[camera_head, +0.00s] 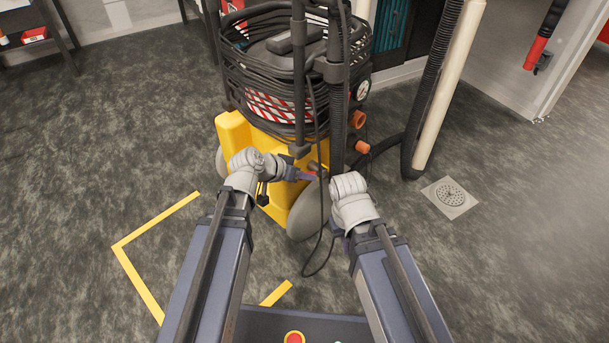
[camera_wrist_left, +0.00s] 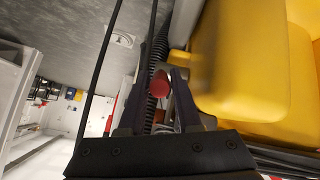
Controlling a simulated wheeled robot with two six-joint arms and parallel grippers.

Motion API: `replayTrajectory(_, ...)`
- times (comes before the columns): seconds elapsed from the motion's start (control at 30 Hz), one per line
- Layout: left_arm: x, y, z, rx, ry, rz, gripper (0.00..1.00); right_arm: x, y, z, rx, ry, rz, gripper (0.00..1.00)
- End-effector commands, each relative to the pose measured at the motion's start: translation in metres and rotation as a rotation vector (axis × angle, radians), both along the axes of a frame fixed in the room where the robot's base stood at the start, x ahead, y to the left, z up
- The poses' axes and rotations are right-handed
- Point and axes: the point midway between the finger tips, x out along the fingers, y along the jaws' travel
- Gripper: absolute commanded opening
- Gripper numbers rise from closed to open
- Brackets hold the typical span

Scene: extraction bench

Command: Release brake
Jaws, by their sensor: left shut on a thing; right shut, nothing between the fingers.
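The yellow wheeled machine (camera_head: 284,203) stands in front of me, with grey wheels (camera_head: 305,212). My left gripper (camera_head: 303,176) is at the machine's near side by the wheel, shut on a red-ended lever (camera_head: 313,168), which looks like the brake. In the left wrist view the lever's round red end (camera_wrist_left: 160,84) sits between the two dark fingers of the left gripper (camera_wrist_left: 163,100). My right gripper (camera_head: 338,229) is to the right of the wheel, shut and empty, its fingers mostly hidden by my wrist.
A loose black cable (camera_head: 321,262) hangs past the wheel to the floor between my arms. A thick black hose (camera_head: 437,85) runs down by a cream pipe (camera_head: 452,80). A floor drain (camera_head: 450,197) lies right. Yellow tape (camera_head: 139,280) marks the floor left; floor both sides is open.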

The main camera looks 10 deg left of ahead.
Motion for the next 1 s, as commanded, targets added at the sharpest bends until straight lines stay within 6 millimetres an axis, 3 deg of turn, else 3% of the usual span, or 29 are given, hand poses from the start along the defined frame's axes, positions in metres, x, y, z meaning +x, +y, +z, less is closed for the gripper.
replayTrajectory(0.77,0.000,0.000,0.000,0.000,0.001,0.000,0.00,0.000,0.000,0.000,0.000,0.000,0.000,0.00)
replayTrajectory(0.87,0.001,-0.001,0.004,0.009,0.013,-0.003,0.00,0.000,0.000,0.007,0.000,0.000,0.000,0.00)
replayTrajectory(1.0,0.007,-0.004,0.015,0.059,0.077,-0.006,0.00,0.000,0.000,0.030,0.000,0.000,0.000,0.00)
